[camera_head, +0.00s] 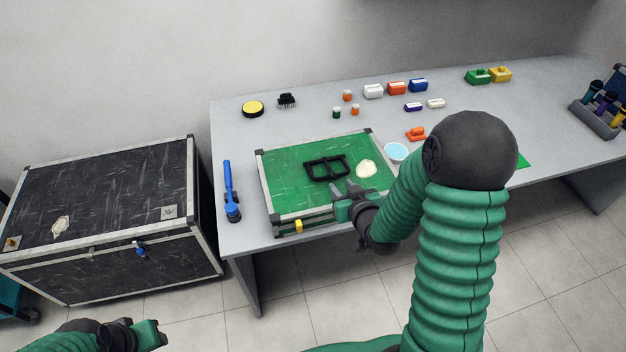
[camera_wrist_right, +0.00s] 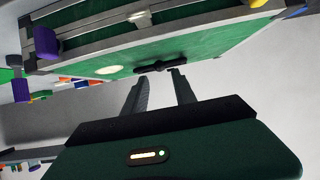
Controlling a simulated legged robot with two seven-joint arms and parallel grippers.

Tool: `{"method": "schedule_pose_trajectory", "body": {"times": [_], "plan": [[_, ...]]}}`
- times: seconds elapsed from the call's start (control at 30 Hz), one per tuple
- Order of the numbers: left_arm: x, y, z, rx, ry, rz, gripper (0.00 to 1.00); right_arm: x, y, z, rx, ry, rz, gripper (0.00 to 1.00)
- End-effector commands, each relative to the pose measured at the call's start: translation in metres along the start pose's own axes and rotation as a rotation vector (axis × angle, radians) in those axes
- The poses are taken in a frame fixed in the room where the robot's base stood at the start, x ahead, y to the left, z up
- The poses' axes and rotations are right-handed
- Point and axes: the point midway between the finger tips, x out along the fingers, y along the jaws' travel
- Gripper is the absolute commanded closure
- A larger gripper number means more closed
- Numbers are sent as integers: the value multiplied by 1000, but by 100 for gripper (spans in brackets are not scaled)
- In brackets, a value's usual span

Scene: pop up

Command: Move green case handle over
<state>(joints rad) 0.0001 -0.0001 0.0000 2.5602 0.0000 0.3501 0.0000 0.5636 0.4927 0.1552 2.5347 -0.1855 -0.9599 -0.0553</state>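The green case (camera_head: 293,182) with metal edges lies shut on the table; it also shows in the wrist view (camera_wrist_right: 200,35). A black frame-shaped handle (camera_head: 327,168) lies on its lid, beside a pale round patch (camera_head: 366,169). My right gripper (camera_head: 342,192) is at the case's front edge, in front of the handle. In the wrist view my right fingers (camera_wrist_right: 160,88) are apart with nothing between them, and a dark part (camera_wrist_right: 162,66) of the case lies beyond their tips. Contact cannot be told. My left gripper (camera_head: 155,335) is low at the left, away from the table; its fingers are unclear.
A blue tool (camera_head: 229,190) lies left of the case, and a light-blue bowl (camera_head: 396,152) stands right of it. Several small coloured blocks (camera_head: 397,88) sit at the back. A black trunk (camera_head: 108,215) stands left of the table. My right arm hides the table's front middle.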

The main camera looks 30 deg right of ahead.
Motion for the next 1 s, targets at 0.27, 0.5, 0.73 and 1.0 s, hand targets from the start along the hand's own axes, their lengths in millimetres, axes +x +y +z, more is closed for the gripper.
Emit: {"method": "schedule_pose_trajectory", "body": {"times": [0.27,0.5,0.73,1.0], "plan": [[13,0,3,0,0,0,64,32,0,2,-1,1,0,67],[26,0,6,0,0,0,64,68,0,2,0,1,0,67],[27,0,6,0,0,0,64,77,0,-1,-1,-1,0,86],[24,0,6,0,0,0,64,76,0,-4,-1,1,1,100]]}}
